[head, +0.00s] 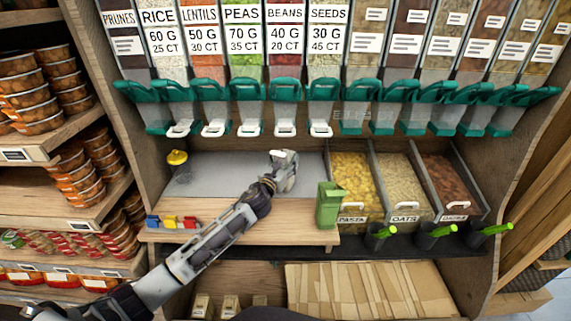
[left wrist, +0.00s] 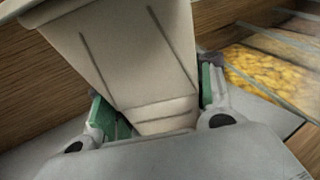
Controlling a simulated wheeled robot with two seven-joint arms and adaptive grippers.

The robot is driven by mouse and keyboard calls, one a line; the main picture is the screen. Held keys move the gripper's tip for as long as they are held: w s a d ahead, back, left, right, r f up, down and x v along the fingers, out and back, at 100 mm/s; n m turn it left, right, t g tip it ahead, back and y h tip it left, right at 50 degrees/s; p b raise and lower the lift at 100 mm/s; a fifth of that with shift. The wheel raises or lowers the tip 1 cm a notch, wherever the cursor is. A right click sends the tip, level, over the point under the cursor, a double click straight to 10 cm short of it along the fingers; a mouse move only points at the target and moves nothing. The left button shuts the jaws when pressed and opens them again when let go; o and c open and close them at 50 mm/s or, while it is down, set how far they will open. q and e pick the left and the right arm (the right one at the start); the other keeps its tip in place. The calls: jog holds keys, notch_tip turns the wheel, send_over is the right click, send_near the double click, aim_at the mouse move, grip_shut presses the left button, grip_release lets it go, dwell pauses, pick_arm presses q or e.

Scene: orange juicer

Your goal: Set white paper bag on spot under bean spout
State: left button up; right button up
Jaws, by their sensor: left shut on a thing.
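My left gripper (head: 284,170) is over the grey counter surface (head: 225,172), below the beans spout (head: 284,115). In the left wrist view its two green-padded fingers (left wrist: 158,105) are shut on the sides of the white paper bag (left wrist: 125,45). The bag looks off-white and creased, wide at one end and narrower between the fingers. In the head view the bag is hard to tell from the pale gripper, and whether it touches the counter cannot be told. The beans dispenser (head: 286,38) hangs above with a green handle. My right gripper is out of view.
A yellow-topped object (head: 177,158) stands at the counter's left. Small blue, yellow and red items (head: 171,222) lie on the front ledge. A green container (head: 329,206) stands right of my arm, beside the pasta bin (head: 356,180). Several other spouts hang in the same row.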

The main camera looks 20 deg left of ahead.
pick_arm(q)
jog(key=shift+f, duration=0.15)
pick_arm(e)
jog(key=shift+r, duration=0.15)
pick_arm(q)
jog(key=o, duration=0.7)
jog(key=shift+o, duration=0.2)
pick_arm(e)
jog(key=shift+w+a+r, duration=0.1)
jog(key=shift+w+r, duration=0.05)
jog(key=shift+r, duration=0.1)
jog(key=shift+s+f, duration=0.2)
pick_arm(q)
jog(key=shift+s+a, duration=0.1)
jog(key=shift+s, duration=0.3)
jog(key=s+a+p, duration=0.1)
jog(key=s, duration=1)
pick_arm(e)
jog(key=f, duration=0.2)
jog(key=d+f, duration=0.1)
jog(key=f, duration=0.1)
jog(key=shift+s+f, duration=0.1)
pick_arm(q)
jog(key=shift+a, duration=0.1)
